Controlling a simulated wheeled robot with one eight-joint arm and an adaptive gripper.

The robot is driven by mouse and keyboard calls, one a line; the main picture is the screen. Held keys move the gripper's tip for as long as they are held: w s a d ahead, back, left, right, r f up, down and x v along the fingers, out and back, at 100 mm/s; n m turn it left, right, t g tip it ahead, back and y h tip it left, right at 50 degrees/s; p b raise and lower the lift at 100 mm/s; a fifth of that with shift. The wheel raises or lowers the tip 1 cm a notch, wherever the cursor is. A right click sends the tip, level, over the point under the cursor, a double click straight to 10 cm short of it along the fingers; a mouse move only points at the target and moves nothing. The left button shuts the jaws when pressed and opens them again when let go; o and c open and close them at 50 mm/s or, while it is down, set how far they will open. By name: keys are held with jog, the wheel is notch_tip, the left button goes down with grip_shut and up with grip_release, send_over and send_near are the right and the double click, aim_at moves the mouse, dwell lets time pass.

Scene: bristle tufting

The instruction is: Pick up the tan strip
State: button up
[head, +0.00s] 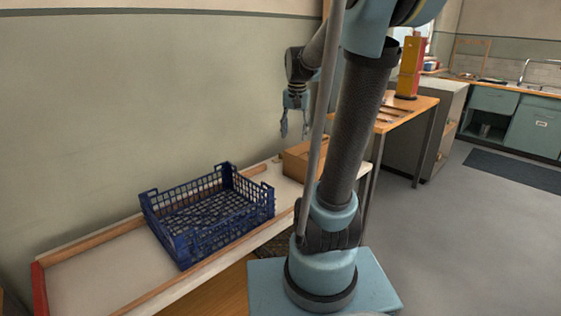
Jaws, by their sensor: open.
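My gripper (294,130) hangs at upper middle with its blue-grey fingers pointing down, spread apart and empty. It is in the air above the back right part of the white-topped bench (85,279). No loose tan strip can be told for certain in the head view. Tan wooden lengths run along the bench's back edge (105,237) and front edge (165,289), and a short tan length (256,169) shows behind the blue crate; they may be edging. My arm hides part of the bench's right end.
A blue mesh crate (256,209) stands on the bench. A brown box (296,164) sits to its right, below my gripper. A wooden table (419,105) with a red and yellow object (408,72) stands behind right. The grey floor (470,240) at right is clear.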

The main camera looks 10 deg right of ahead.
jog(key=w+m, duration=0.3)
jog(key=w, duration=1.6)
jog(key=m+g, duration=0.1)
jog(key=m, duration=0.2)
send_over(281, 154)
jog(key=w, duration=0.1)
notch_tip(281, 154, down, 9)
notch_tip(281, 154, down, 16)
jog(key=shift+s+d+f, duration=0.1)
jog(key=shift+f, duration=0.05)
jog(key=c, duration=0.7)
